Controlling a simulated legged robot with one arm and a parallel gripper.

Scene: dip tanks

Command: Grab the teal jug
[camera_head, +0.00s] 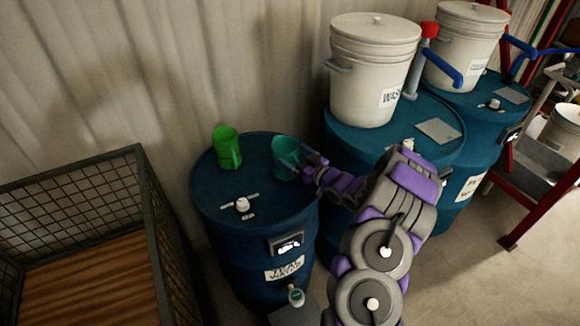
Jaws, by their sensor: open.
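The teal jug (284,154) stands upright on top of the dark blue drum (226,196), near the drum's right back edge. My gripper (288,162) is at the jug's right side, with its fingers open and overlapping the jug in the picture. I cannot tell whether the fingers touch the jug or only pass in front of it. The jug's right side and handle are partly hidden by the gripper.
A green jug (227,148) stands on the same drum, to the left. A white cap (242,204) is nearer. White lidded buckets (372,70) stand on teal drums (345,140) at right. A wire-mesh crate (140,215) is at left, a corrugated wall behind.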

